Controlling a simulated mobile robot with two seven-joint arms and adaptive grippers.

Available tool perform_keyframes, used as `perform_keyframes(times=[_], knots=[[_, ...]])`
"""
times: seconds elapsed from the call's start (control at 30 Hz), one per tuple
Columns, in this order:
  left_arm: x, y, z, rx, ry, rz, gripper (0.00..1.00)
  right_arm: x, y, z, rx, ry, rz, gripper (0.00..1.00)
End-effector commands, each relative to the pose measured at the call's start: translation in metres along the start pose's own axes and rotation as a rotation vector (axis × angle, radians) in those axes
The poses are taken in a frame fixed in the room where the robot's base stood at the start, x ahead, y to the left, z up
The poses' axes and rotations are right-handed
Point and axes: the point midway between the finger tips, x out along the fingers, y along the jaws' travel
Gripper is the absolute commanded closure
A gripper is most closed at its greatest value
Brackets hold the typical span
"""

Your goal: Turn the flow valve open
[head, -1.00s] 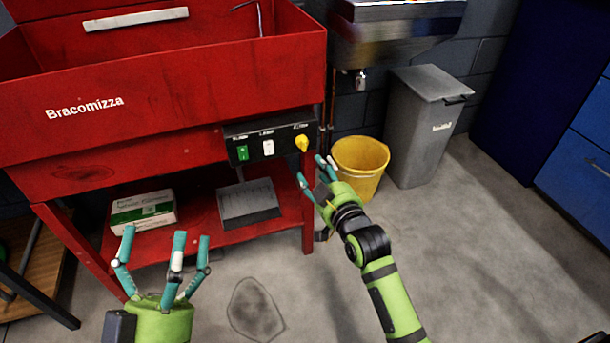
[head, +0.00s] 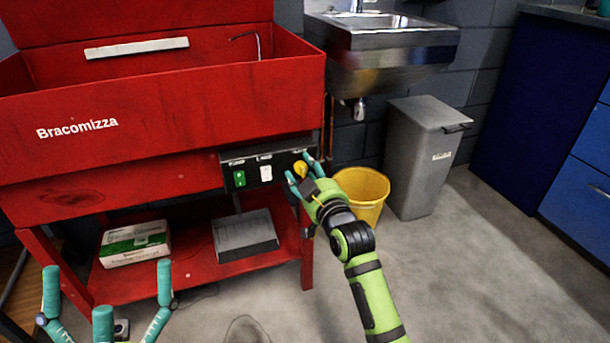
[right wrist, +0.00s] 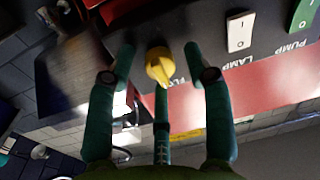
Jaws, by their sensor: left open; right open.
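The flow valve is a yellow knob (head: 300,169) at the right end of the black control panel (head: 251,156) on the red washer. In the right wrist view the yellow knob (right wrist: 160,66) lies between the open teal fingers, with its pointed end toward the lower middle. My right gripper (head: 304,170) is open at the knob, its fingers around it; I cannot tell whether they touch it. It also shows in the right wrist view (right wrist: 160,75). My left gripper (head: 106,290) is open and empty at the lower left, in front of the washer's shelf.
A green pump switch (head: 239,178) and a white lamp switch (head: 266,173) sit left of the knob. A yellow bucket (head: 368,190) and grey bin (head: 420,160) stand to the right. A steel sink (head: 385,45) hangs above. A white-green box (head: 135,244) is on the shelf.

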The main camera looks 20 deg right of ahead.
Motion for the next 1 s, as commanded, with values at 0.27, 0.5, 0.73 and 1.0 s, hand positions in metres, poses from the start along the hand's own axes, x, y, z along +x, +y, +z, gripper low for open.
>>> perform_keyframes(times=[0.27,0.5,0.73,1.0], knots=[[0.0,0.0,0.0,0.0,-0.001,0.0,0.0,0.0,0.0,0.0,0.0,0.0,0.0,1.0],[0.001,0.0,0.0,0.0,-0.002,0.0,0.0,0.0,0.0,-0.001,0.002,0.001,0.0,1.0],[0.006,0.001,0.001,0.006,-0.026,0.005,0.0,0.0,0.0,-0.002,0.035,0.003,0.001,1.0],[0.013,0.01,0.008,0.004,-0.148,0.031,0.0,0.0,0.001,-0.004,0.134,0.008,0.001,1.0]])
